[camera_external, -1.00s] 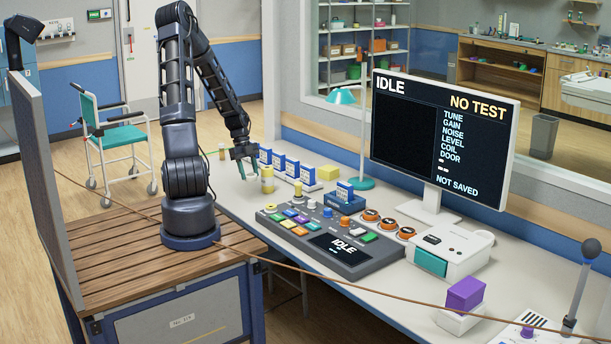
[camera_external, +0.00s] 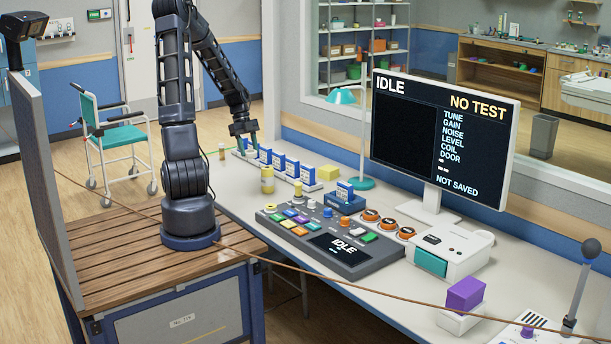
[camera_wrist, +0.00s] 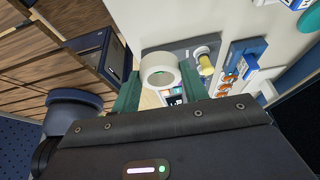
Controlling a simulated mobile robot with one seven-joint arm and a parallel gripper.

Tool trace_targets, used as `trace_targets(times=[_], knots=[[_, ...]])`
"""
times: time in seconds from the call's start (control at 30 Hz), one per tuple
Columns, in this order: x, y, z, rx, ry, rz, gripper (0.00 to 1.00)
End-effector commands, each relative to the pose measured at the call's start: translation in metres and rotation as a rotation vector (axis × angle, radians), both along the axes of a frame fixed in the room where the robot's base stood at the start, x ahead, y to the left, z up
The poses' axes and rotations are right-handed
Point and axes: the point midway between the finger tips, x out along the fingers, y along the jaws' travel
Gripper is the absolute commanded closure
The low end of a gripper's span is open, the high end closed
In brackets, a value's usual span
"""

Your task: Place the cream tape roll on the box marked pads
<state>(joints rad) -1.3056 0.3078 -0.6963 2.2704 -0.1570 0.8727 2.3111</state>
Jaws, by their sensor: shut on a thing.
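In the wrist view a cream tape roll (camera_wrist: 160,71) sits between the two green fingers of my gripper (camera_wrist: 157,88), its round hole facing the camera. My gripper is shut on it. In the external view my gripper (camera_external: 247,145) is at the far left end of the row of blue-and-white cards, and the roll cannot be made out there. I cannot read the word pads on any box.
A yellow cylinder (camera_external: 267,180) stands beside the card row (camera_external: 279,165). A button console (camera_external: 317,240), a monitor (camera_external: 440,135) and a teal lamp (camera_external: 363,183) take up the bench's middle and back. A thin cable (camera_external: 340,284) crosses the front.

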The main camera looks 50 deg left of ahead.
Motion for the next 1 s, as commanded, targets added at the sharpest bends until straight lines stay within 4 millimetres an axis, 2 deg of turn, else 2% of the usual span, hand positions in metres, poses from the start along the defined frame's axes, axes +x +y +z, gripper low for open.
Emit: trace_targets(times=[0.17, 0.47, 0.77, 1.0], knots=[[0.023, -0.012, 0.002, 0.000, -0.001, -0.007, 0.78], [0.087, -0.056, 0.011, 0.000, -0.001, -0.010, 0.78], [0.147, -0.115, 0.020, -0.001, 0.000, -0.011, 0.78], [0.188, -0.170, 0.027, 0.000, 0.000, -0.009, 0.78]])
